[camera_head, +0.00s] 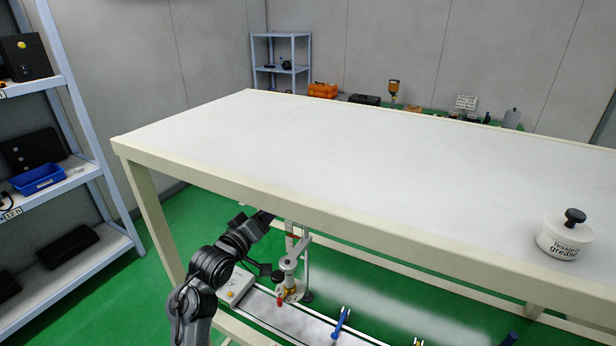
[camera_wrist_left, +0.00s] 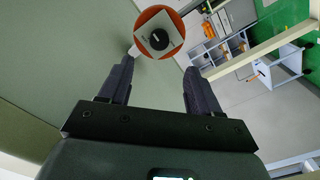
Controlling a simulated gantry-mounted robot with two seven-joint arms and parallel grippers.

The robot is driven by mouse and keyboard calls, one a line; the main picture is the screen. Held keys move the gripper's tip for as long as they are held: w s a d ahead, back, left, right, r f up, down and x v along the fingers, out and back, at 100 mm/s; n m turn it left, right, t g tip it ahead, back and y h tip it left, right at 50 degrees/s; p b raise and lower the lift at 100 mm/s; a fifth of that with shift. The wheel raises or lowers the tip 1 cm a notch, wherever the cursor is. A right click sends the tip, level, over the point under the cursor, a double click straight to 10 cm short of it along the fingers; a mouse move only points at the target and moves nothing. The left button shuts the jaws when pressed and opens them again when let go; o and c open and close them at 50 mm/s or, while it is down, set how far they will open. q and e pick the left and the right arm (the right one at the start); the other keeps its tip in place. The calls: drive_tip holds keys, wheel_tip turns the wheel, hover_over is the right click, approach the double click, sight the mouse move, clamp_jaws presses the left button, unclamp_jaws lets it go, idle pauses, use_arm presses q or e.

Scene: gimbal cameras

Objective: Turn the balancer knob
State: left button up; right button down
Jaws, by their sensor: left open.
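In the left wrist view, the balancer knob (camera_wrist_left: 159,38) is a small black dial on a pale square plate. The plate sits on a round orange-red body (camera_wrist_left: 143,44). My left gripper (camera_wrist_left: 159,64) is open and empty. Its two dark fingers point toward the knob, which shows between and beyond the fingertips. I see no contact with it. In the head view my left arm reaches under the table's front edge, and its gripper end is mostly hidden there. The knob is hidden in the head view. My right gripper is not in view.
A large white-topped table (camera_head: 300,140) fills the head view, bare except for a white grease tub (camera_head: 565,240) at right. Below its front rail is a low bench with a brass-coloured fitting (camera_head: 289,287) and a blue-handled tool (camera_head: 341,322). Shelves (camera_head: 70,120) stand at left.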

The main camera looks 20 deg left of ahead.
use_arm(q)
drive_tip(key=s+f+g+p, duration=0.2)
drive_tip(key=s+f, duration=0.1)
drive_tip(key=f, duration=0.8)
drive_tip(key=s+d+f+m+g+y+p, duration=0.1)
drive_tip(key=s+f+g+p, duration=0.1)
drive_tip(key=s+f, duration=0.5)
drive_tip(key=s+d+f+m+g+p, duration=0.1)
drive_tip(key=s+f+g+p, duration=0.15)
drive_tip(key=s+f, duration=0.55)
drive_tip(key=s+d+r+m+g+y+p, duration=0.1)
drive_tip(key=s+r+m+g, duration=0.2)
drive_tip(key=s, duration=0.9)
drive_tip(key=s+d+r+m+g+y+p, duration=0.1)
drive_tip(key=s+r+m+g, duration=0.2)
drive_tip(key=s, duration=1)
drive_tip(key=shift+s+d+r+g+y, duration=0.2)
drive_tip(key=shift+d+g+y, duration=0.15)
drive_tip(key=shift+g, duration=0.4)
